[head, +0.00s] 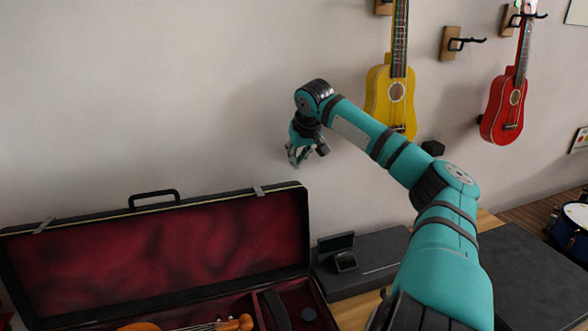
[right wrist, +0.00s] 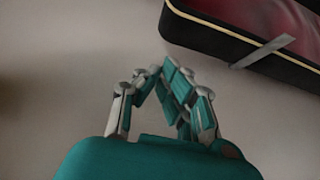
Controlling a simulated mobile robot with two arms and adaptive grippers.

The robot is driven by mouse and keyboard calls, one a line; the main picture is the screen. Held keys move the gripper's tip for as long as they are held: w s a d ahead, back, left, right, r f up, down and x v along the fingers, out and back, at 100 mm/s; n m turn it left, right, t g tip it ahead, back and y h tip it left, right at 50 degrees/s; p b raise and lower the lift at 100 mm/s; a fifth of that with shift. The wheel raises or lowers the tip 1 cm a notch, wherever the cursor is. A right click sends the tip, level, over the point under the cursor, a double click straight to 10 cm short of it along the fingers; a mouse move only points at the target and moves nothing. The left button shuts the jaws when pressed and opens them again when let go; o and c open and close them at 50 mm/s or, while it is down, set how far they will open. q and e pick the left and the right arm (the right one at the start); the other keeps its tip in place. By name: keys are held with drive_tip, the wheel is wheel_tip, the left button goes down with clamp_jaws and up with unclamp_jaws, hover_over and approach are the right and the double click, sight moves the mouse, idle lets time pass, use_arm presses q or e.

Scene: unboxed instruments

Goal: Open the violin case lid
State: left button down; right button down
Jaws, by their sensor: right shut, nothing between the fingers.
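The violin case (head: 307,290) is black with a dark red lining. Its lid (head: 170,245) stands raised at the back, with a black handle (head: 154,198) and metal latches on its top edge. A violin (head: 225,325) lies in the case at the bottom of the head view, mostly cut off. My right gripper (head: 298,160) is shut and empty, in the air above and apart from the lid's right end. In the right wrist view its fingers (right wrist: 160,78) are together, and the lid's edge with a latch (right wrist: 262,50) shows at the upper right. My left gripper is out of view.
A yellow ukulele (head: 397,95) and a red ukulele (head: 507,105) hang on the wall near my right arm. A flat black case (head: 375,262) lies right of the violin case. A blue drum (head: 572,232) stands far right. The wall above the lid's left is bare.

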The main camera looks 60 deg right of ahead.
drive_tip(key=shift+p+x, duration=0.95)
drive_tip(key=shift+x, duration=2.25)
